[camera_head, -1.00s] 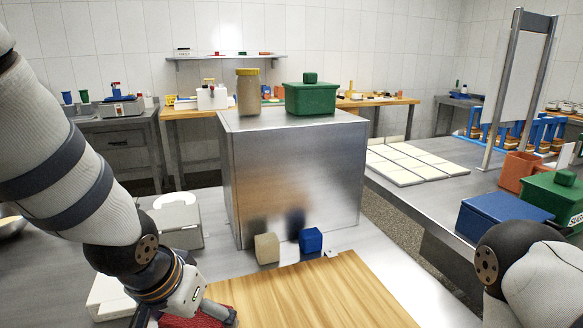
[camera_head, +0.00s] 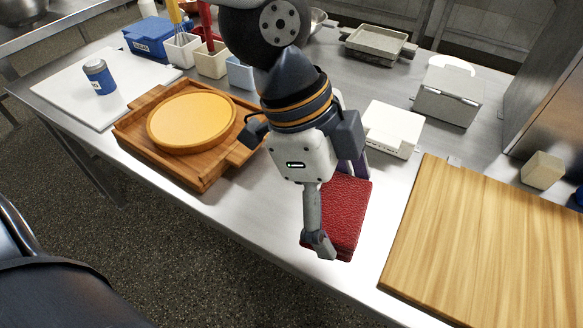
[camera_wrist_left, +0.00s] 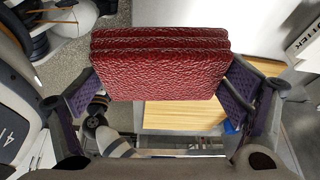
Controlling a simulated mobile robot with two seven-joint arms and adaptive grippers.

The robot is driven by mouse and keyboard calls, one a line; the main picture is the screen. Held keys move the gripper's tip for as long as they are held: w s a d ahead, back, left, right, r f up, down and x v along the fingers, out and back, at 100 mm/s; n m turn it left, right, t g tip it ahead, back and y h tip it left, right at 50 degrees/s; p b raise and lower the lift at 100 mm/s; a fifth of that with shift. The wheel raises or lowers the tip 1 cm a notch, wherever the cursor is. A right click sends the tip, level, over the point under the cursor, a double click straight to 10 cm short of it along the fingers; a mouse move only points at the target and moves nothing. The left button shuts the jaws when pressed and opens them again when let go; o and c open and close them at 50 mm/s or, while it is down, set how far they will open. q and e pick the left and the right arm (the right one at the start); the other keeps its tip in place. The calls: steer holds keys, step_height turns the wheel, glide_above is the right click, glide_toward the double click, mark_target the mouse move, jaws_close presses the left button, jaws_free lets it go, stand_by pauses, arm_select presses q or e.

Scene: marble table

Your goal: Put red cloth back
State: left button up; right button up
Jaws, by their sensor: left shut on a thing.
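The red cloth (camera_head: 350,215) is a folded, textured block with layered edges. My left gripper (camera_head: 338,205) is shut on it from two opposite sides. In the head view the cloth is over the grey counter's front part, left of the light wooden board; its height above the counter is hard to tell. In the left wrist view the cloth (camera_wrist_left: 160,65) spans between the two purple-padded fingers of the left gripper (camera_wrist_left: 160,90). The far finger is mostly hidden in the head view. My right gripper is not in view.
A wooden tray (camera_head: 207,172) with a round orange piece (camera_head: 190,122) lies left of the gripper. The wooden board (camera_head: 480,245) lies right. A white device (camera_head: 393,130) and a grey box (camera_head: 447,97) stand behind. A white board (camera_head: 60,93) carries a blue can (camera_head: 99,77).

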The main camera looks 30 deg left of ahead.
arm_select(q)
steer(key=shift+s+a+r+m, duration=0.15)
steer(key=shift+s+m, duration=0.15)
steer(key=shift+m, duration=0.1)
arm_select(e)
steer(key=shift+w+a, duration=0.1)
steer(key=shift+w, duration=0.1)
